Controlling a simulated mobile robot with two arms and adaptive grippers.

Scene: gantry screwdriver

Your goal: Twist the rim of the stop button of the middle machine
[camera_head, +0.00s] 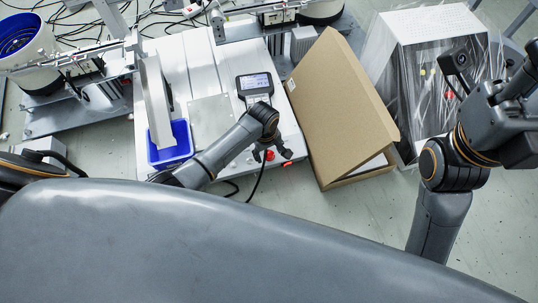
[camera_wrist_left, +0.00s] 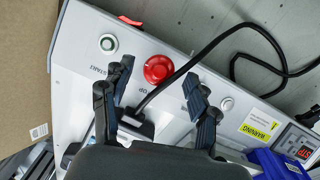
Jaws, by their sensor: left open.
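In the head view the stop button (camera_head: 270,155) is small and partly hidden by my left gripper (camera_head: 278,150). In the left wrist view my left gripper (camera_wrist_left: 159,90) is open, its two dark fingers apart, with the button between and slightly beyond the tips. I see no contact with the rim. My right arm is at the right of the head view; its fingers are not clear.
A handheld display unit (camera_head: 254,84) stands on the machine top. A black cable (camera_wrist_left: 200,52) runs close to the button. A blue bin (camera_head: 170,146) sits left, and a tilted cardboard box (camera_head: 340,105) right. A red switch (camera_wrist_left: 130,21) is on the panel edge.

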